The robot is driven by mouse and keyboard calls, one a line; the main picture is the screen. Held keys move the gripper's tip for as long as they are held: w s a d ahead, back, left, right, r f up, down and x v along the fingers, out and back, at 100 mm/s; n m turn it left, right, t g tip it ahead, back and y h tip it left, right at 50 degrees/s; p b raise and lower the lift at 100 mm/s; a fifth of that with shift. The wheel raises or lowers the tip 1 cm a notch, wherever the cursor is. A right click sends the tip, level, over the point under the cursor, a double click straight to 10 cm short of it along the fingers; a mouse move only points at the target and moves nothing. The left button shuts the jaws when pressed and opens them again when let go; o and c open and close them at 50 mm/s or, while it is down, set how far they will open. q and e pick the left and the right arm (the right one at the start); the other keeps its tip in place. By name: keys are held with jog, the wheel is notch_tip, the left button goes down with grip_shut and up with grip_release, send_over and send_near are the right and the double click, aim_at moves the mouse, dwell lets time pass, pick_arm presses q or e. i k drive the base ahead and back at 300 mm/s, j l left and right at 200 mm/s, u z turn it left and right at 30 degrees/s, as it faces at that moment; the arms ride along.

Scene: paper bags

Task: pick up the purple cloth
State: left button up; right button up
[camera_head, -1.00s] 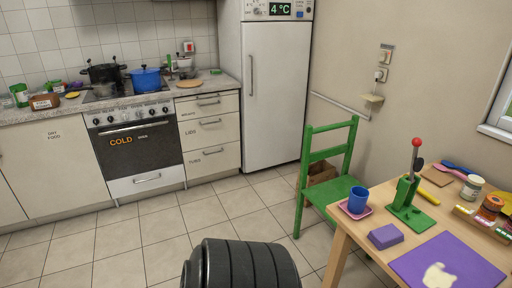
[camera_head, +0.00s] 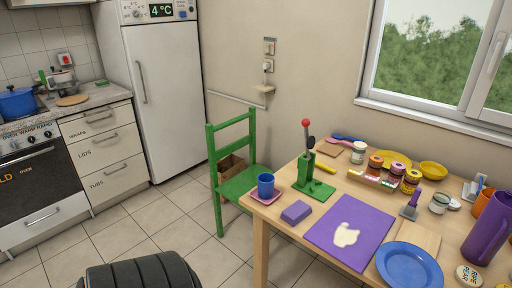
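A small purple block-like piece (camera_head: 296,212), perhaps the folded cloth, lies on the wooden table near its front left edge. A flat purple sheet (camera_head: 372,228) with a cream-coloured patch (camera_head: 345,235) on it lies just to its right. I cannot tell for sure which of the two is cloth. Neither of my grippers is in view.
The wooden table (camera_head: 283,237) also holds a blue cup (camera_head: 265,185) on a pink saucer, a green lever press (camera_head: 313,187), a blue plate (camera_head: 409,267), several jars and a purple jug (camera_head: 490,228). A green chair (camera_head: 241,181) stands behind the table's left end.

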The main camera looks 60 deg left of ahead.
aim_at(297, 212)
jog(key=u, duration=1.45)
jog(key=i+l+u, duration=0.15)
